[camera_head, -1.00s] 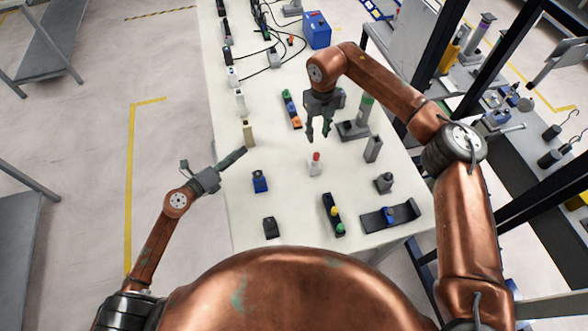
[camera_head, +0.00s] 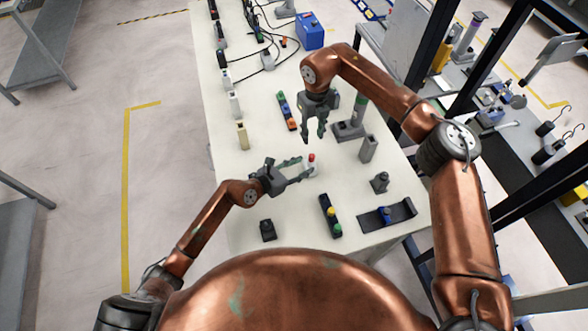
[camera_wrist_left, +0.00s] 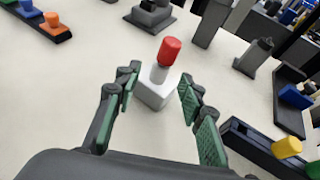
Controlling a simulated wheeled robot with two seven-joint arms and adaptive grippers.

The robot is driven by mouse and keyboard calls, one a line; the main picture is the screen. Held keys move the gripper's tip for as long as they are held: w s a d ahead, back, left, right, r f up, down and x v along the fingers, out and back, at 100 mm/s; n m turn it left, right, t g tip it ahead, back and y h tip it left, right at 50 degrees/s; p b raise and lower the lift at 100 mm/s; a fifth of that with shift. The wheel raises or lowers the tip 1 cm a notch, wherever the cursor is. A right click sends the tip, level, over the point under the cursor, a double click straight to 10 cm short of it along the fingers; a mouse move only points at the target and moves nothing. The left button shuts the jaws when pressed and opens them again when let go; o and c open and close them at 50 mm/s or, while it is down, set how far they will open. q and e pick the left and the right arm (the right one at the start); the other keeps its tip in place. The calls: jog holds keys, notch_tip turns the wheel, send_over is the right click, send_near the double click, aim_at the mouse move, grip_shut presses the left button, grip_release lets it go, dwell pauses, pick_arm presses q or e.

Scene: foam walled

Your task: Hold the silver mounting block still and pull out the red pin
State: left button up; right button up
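The silver mounting block (camera_wrist_left: 155,93) stands upright on the white table with the red pin (camera_wrist_left: 169,50) in its top. In the head view the block (camera_head: 310,171) and the red pin (camera_head: 311,157) show just at the tips of my left gripper (camera_head: 304,168). My left gripper is open, and in the left wrist view its green-padded fingers (camera_wrist_left: 157,95) are on either side of the block, with gaps visible. My right gripper (camera_head: 314,138) is open and empty, pointing down above the table, a little behind the red pin in the picture.
A grey post on a base (camera_head: 349,130) and a grey block (camera_head: 368,148) stand right of the pin. A rack with coloured pieces (camera_head: 331,215) and a dark tray (camera_head: 388,216) lie nearer. A black block (camera_head: 267,230) stands at front left.

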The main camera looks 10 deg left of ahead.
aim_at(310, 165)
pick_arm(q)
jog(key=shift+x, duration=1.25)
jog(key=shift+c, duration=0.4)
grip_shut()
